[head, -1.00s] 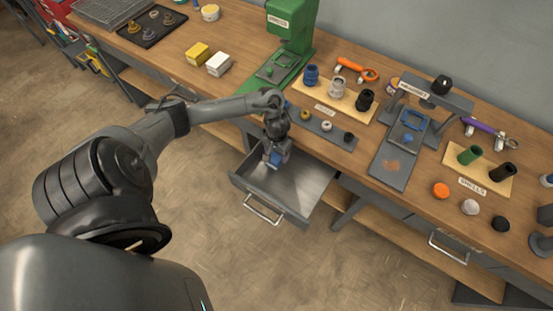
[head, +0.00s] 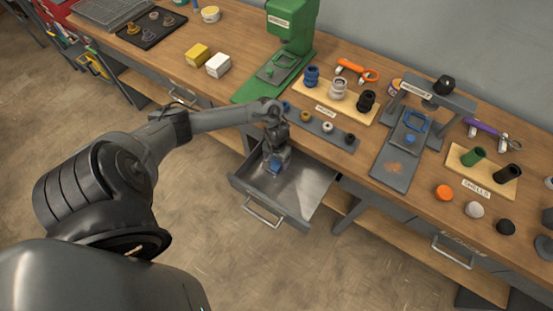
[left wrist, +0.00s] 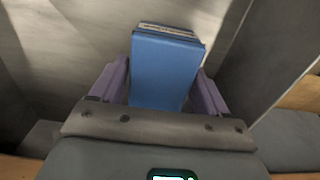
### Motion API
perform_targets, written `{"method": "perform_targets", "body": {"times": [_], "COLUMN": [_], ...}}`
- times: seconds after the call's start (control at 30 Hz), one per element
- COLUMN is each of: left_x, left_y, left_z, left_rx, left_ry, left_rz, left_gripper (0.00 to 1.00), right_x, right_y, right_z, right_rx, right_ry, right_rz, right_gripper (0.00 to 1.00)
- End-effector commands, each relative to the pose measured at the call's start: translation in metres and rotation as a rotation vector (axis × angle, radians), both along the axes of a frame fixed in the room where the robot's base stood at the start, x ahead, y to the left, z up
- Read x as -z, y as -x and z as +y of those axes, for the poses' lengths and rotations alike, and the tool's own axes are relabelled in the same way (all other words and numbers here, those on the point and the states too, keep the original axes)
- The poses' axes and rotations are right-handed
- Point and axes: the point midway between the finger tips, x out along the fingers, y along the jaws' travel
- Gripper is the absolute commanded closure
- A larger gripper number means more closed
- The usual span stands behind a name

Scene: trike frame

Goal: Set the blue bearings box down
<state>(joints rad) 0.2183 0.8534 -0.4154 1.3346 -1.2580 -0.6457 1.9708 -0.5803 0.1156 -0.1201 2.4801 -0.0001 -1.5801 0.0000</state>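The blue bearings box (head: 273,168) is inside the open grey drawer (head: 262,204), near its left inner side in the head view. My left gripper (head: 274,156) reaches down into the drawer from above. In the left wrist view the blue box (left wrist: 166,72) sits between the two purple fingers (left wrist: 160,88), which lie against its sides. A pale strip shows at the box's far end. The box is at or just above the drawer floor; I cannot tell whether it touches. My right gripper is not in view.
The rest of the drawer floor (head: 306,182) is bare. The wooden bench (head: 225,88) stands above and behind it. A yellow box (head: 197,55) and a white box (head: 218,65) sit on the bench. A green press (head: 290,30) and a strip of small rings are near the arm.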

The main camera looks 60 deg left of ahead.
Motion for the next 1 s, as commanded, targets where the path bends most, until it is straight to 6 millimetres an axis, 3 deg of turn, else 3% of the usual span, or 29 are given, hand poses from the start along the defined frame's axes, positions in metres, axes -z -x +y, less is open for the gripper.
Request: {"method": "perform_targets", "body": {"times": [0.03,0.1,0.47,0.67,1.0], "left_x": [0.000,0.000,-0.003,-0.027,-0.089], "left_y": [0.000,0.000,0.000,-0.001,-0.001], "left_z": [0.000,0.000,0.000,0.000,0.000], "left_rx": [0.000,0.000,0.000,0.001,0.002], "left_ry": [0.000,0.000,-0.001,0.000,-0.002], "left_rz": [0.000,0.000,-0.002,-0.002,-0.003], "left_gripper": [0.16,0.06,0.06,0.06,0.06], "right_x": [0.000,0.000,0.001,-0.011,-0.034], "right_y": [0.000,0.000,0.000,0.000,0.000], "right_z": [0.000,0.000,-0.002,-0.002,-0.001], "right_rx": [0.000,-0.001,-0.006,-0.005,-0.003], "right_ry": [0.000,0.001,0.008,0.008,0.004], "right_rz": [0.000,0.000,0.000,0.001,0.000], "right_gripper": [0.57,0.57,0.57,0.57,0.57]}}
